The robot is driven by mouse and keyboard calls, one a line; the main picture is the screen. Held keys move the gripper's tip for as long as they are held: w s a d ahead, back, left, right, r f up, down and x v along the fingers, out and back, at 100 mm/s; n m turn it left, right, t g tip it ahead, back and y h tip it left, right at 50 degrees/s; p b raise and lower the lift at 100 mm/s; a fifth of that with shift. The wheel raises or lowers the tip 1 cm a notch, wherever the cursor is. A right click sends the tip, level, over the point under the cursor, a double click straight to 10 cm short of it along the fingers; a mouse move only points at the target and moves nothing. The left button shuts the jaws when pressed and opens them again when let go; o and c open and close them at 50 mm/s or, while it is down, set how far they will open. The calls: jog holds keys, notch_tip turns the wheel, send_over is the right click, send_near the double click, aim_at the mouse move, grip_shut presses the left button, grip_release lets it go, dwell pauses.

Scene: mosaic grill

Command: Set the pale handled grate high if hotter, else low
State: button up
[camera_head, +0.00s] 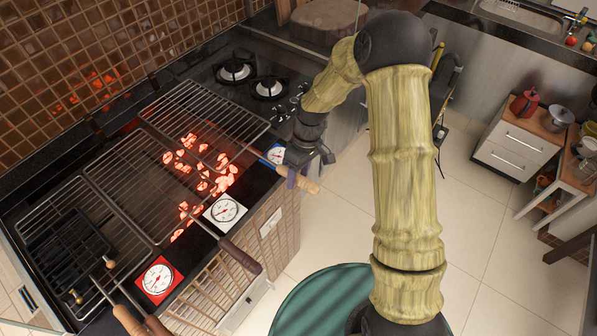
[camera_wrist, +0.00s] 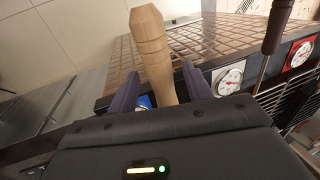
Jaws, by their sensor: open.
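The pale handled grate (camera_head: 210,112) lies over the grill at the far right end. Its light wooden handle (camera_head: 302,182) sticks out past the front counter edge. My gripper (camera_head: 300,172) is at this handle. In the wrist view the handle (camera_wrist: 150,45) stands between the two purple fingers of my gripper (camera_wrist: 160,88), which are open, with gaps beside it. A blue-backed dial (camera_head: 277,154) sits by the handle, partly hidden by my gripper. A white-backed dial (camera_head: 225,211) and a red-backed dial (camera_head: 158,279) are further left. Their readings are too small to tell surely.
A middle grate (camera_head: 130,190) with a dark brown handle (camera_head: 240,255) and a left grate (camera_head: 60,225) carrying a black rack lie alongside. Glowing coals (camera_head: 205,175) show beneath. A gas hob (camera_head: 250,80) is behind. Open tiled floor (camera_head: 480,230) lies to the right.

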grip_shut()
notch_tip(320, 180, up, 7)
jog(key=p, duration=0.3)
jog(key=shift+f, duration=0.2)
jog(key=shift+w, duration=0.15)
jog(key=shift+c, duration=1.8)
grip_release()
jog(key=o, duration=0.4)
jog(key=shift+r, duration=0.1)
jog(key=shift+c, duration=0.2)
